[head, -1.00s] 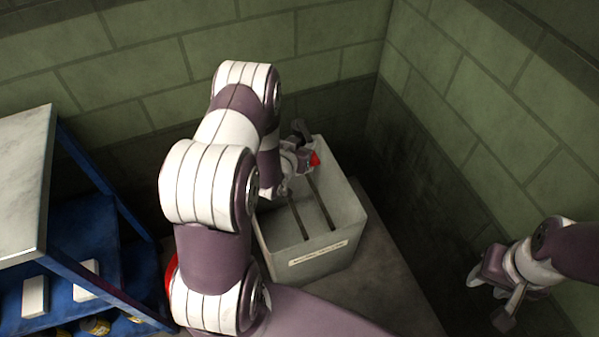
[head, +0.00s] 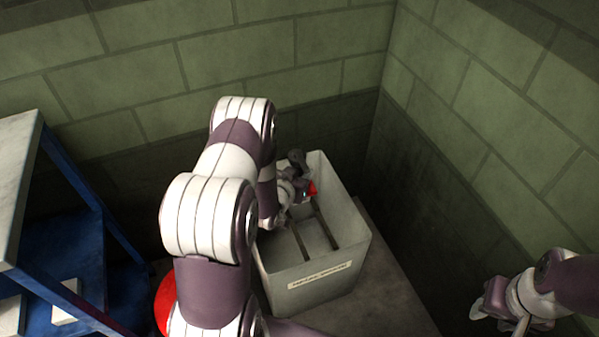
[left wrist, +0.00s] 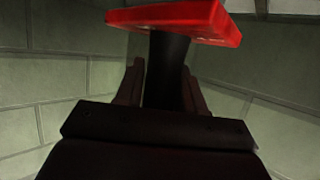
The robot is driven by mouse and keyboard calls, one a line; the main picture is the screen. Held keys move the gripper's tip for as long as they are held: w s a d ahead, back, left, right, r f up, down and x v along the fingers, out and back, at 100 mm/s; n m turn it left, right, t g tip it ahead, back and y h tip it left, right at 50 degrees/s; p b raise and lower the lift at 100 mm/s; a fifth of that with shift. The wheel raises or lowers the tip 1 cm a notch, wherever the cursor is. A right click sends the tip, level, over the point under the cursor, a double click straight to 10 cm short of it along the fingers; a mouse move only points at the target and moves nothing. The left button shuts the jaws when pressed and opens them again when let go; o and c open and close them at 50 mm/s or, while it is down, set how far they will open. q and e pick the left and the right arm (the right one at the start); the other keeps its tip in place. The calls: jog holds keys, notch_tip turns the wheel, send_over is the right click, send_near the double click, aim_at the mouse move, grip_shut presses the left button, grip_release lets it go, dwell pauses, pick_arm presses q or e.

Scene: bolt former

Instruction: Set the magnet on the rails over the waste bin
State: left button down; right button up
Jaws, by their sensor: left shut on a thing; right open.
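The waste bin (head: 345,255) is a pale grey open box with a label on its front, standing on the floor near the corner. Two dark rails (head: 326,232) run across its opening. My left gripper (head: 300,190) is over the back part of the bin, shut on the magnet. In the left wrist view the magnet (left wrist: 180,20) is a red plate on a dark handle between the fingers. I cannot tell whether it touches the rails. My right gripper (head: 497,303) is open and empty at the lower right.
A blue shelf unit with a pale top (head: 15,180) stands at the left, with white blocks (head: 66,300) on a lower shelf. A red round object (head: 165,303) is partly hidden behind my left arm. Green block walls close in behind and right of the bin.

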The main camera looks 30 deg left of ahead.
pick_arm(q)
jog(key=shift+f+b, duration=1.7)
jog(key=shift+f, duration=0.7)
jog(key=c, duration=0.7)
grip_release()
jog(key=shift+o, duration=0.5)
jog(key=shift+f, duration=0.1)
